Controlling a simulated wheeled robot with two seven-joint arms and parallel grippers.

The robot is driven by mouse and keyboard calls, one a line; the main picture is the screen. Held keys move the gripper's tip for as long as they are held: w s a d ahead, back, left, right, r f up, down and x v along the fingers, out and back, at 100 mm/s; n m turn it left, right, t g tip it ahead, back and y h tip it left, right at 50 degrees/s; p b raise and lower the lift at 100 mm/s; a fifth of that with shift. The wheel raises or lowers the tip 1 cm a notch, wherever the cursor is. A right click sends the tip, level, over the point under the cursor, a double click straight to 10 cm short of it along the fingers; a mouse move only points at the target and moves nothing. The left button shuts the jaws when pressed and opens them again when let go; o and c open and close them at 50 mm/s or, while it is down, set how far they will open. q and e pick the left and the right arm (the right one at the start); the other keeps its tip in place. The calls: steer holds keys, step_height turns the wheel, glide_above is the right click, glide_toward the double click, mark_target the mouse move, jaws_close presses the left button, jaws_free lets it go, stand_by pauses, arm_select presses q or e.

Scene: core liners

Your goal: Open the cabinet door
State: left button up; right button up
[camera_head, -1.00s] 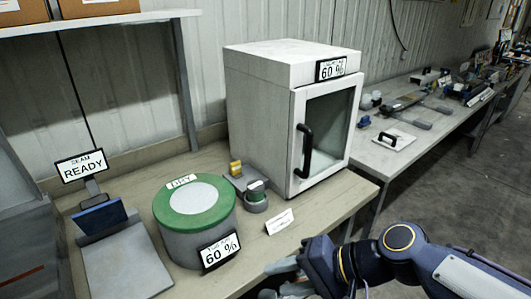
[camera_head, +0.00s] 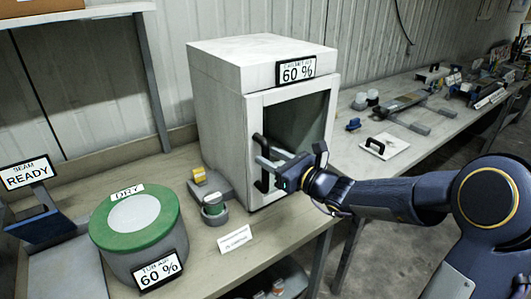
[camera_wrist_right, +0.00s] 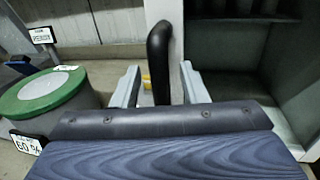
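The white cabinet (camera_head: 215,110) stands on the bench. Its glass-fronted door (camera_head: 300,120) looks shut, with a black upright bar handle (camera_head: 261,165) at its left edge. My right gripper (camera_head: 268,160) is at the handle in the head view. In the right wrist view the black handle (camera_wrist_right: 158,60) stands between the two grey fingers of my right gripper (camera_wrist_right: 160,88). The fingers are apart, with visible gaps on both sides of the handle. Whether the handle touches anything deeper in is hidden. My left gripper is not in view.
A green-lidded tub (camera_head: 135,218) stands left of the cabinet, with a small grey-green jar (camera_head: 214,208) and a white card (camera_head: 235,238) between. A second bench (camera_head: 440,125) with a white handled plate (camera_head: 384,148) runs to the right. Open floor lies before it.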

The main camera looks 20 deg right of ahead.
steer(key=shift+x, duration=1.15)
jaws_close()
